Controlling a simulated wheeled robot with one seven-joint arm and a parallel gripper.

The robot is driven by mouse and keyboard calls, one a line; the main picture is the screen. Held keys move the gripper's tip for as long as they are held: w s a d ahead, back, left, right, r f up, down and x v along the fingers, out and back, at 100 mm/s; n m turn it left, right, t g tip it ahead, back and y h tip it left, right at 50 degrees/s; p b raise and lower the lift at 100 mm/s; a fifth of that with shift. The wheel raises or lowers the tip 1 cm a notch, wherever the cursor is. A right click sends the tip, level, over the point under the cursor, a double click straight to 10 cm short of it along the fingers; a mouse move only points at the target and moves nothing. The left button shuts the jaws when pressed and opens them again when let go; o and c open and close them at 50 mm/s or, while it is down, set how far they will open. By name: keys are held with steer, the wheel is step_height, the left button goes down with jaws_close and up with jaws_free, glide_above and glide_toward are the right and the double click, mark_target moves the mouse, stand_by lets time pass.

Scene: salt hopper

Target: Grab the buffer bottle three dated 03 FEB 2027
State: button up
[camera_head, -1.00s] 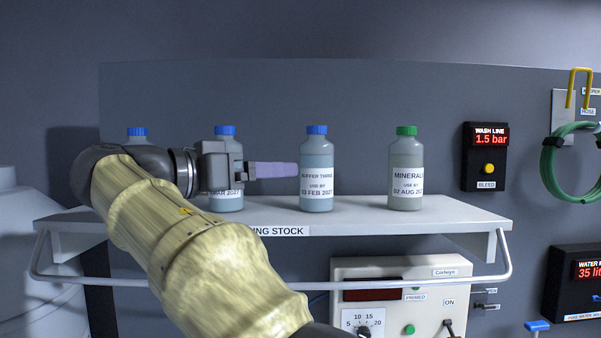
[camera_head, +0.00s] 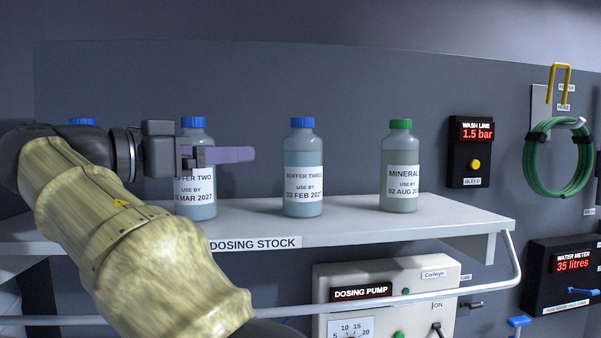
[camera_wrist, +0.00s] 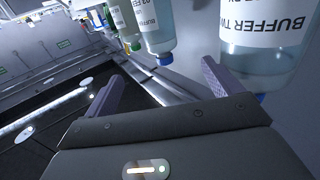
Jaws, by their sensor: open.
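The buffer bottle three (camera_head: 304,165) stands upright on the shelf, with a blue cap and a label reading BUFFER THREE, USE BY 03 FEB 2027. In the wrist view it (camera_wrist: 155,28) is ahead of the fingers, its label partly cut off. My gripper (camera_head: 228,155) is left of this bottle, apart from it, with fingers pointing right. It overlaps the buffer two bottle (camera_head: 198,190) in the head view. In the wrist view my gripper (camera_wrist: 160,85) has its two purple fingers spread and nothing between them; the buffer two bottle (camera_wrist: 262,55) is close beside the right finger.
A green-capped minerals bottle (camera_head: 401,165) stands right of buffer three. Another blue cap (camera_head: 82,121) shows behind my arm at the left. The white shelf (camera_head: 350,220) has a front rail (camera_head: 420,295), with a dosing pump (camera_head: 385,290) below. Bare shelf separates buffer three and minerals.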

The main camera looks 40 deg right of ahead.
mark_target(288, 148)
steer(key=d+p, duration=0.4)
steer(key=d, duration=0.8)
steer(key=shift+w+r, duration=0.1)
steer(key=shift+r, duration=0.05)
steer(key=shift+w, duration=0.1)
steer(key=shift+d, duration=0.1)
steer(key=shift+d+p, duration=0.3)
steer(key=shift+p, duration=0.15)
steer(key=d+p, duration=0.3)
steer(key=d, duration=0.1)
steer(key=shift+w+r, duration=0.1)
steer(key=shift+d, duration=0.25)
steer(key=shift+f, duration=0.2)
